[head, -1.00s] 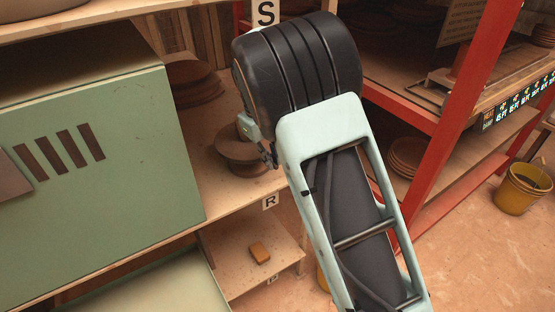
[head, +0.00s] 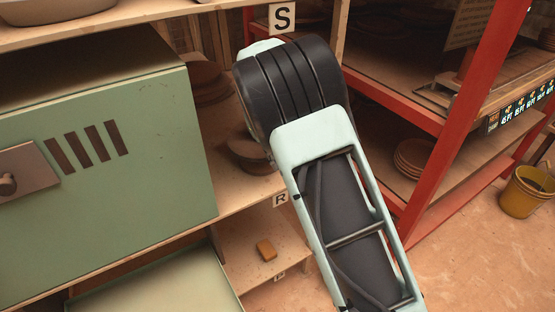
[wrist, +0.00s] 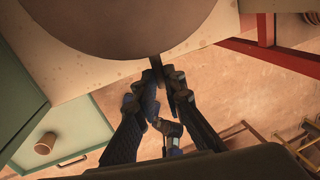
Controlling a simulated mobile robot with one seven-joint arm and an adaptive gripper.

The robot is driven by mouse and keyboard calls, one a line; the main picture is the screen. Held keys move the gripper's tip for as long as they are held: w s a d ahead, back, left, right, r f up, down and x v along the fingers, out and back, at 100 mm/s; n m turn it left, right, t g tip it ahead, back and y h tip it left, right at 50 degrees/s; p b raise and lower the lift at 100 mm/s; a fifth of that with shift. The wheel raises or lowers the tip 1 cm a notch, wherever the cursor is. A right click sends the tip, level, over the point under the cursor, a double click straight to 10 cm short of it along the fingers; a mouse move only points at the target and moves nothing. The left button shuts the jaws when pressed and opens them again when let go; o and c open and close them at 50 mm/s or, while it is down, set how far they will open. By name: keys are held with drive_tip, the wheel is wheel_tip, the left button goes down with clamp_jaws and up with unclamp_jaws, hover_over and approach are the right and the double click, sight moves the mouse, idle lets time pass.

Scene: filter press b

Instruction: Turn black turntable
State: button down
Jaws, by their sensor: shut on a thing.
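The turntable shows in the wrist view as a large brown-grey disc (wrist: 140,25) over a pale shelf edge. A short dark handle (wrist: 156,64) juts from its near rim. My gripper (wrist: 163,82) is shut on this handle, its two dark fingers on either side. In the head view the turntable (head: 250,155) sits on the shelf by the label R, partly hidden behind my arm. It looks brown rather than black. My gripper is hidden there.
A green cabinet (head: 90,160) stands close on the left, with an open green tray or drawer (head: 175,290) below. Stacked brown plates (head: 208,82) lie behind the turntable. A red-framed rack (head: 450,130) stands on the right, with a yellow bucket (head: 524,192) on the floor.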

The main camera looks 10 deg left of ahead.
drive_tip(key=c, duration=2)
unclamp_jaws()
drive_tip(key=shift+r, duration=0.1)
drive_tip(key=r, duration=0.5)
drive_tip(key=a+r, duration=0.1)
drive_tip(key=r, duration=0.1)
drive_tip(key=shift+s+a+r, duration=0.1)
drive_tip(key=shift+s+r, duration=0.05)
drive_tip(key=shift+s, duration=0.25)
